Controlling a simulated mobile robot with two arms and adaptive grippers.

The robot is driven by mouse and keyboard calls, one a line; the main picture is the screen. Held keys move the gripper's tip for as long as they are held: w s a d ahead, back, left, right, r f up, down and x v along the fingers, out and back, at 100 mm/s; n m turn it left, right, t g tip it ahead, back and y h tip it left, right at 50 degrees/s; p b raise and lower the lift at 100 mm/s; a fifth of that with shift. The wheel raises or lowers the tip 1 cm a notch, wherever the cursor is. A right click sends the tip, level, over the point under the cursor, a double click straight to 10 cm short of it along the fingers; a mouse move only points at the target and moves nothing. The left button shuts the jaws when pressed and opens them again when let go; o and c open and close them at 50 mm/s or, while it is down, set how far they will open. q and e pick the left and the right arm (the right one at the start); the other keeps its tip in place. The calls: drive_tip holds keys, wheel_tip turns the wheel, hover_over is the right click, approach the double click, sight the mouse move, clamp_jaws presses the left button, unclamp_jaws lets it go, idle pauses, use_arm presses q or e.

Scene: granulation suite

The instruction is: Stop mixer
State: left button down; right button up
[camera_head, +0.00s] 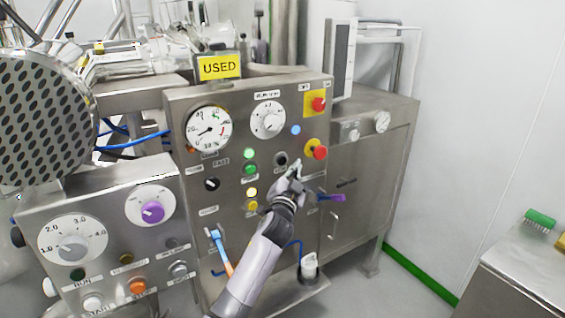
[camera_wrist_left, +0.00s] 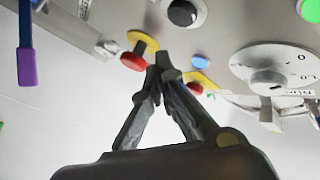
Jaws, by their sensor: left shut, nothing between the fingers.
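The steel control panel (camera_head: 225,180) carries two red mushroom buttons on yellow plates: an upper one (camera_head: 318,104) and a lower one (camera_head: 319,152). A lower-left panel (camera_head: 110,235) has an orange button (camera_head: 138,287) labelled STOP. My left gripper (camera_head: 298,164) is shut and empty, in front of the main panel just left of and below the lower red button. In the left wrist view, the shut fingertips (camera_wrist_left: 162,62) appear between two red buttons, one at left (camera_wrist_left: 133,61) and one at right (camera_wrist_left: 194,88). Contact with either cannot be told. My right gripper is out of view.
A purple-handled tool (camera_head: 332,198) sticks out right of my gripper. A steel table (camera_head: 520,270) with a green brush (camera_head: 540,219) stands at right.

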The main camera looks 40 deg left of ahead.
sight(282, 160)
use_arm(q)
drive_tip(key=a, duration=0.1)
drive_tip(key=w+a, duration=0.1)
drive_tip(key=shift+a, duration=0.4)
idle(0.6)
drive_tip(key=shift+w, duration=0.1)
idle(0.5)
drive_tip(key=shift+w+a, duration=0.1)
drive_tip(key=shift+a, duration=0.25)
drive_tip(key=shift+w+a, duration=0.2)
drive_tip(key=shift+a, duration=0.2)
idle(0.7)
drive_tip(key=shift+d, duration=0.1)
drive_tip(key=shift+s+d, duration=0.4)
drive_tip(key=shift+d, duration=0.3)
drive_tip(key=shift+d, duration=0.1)
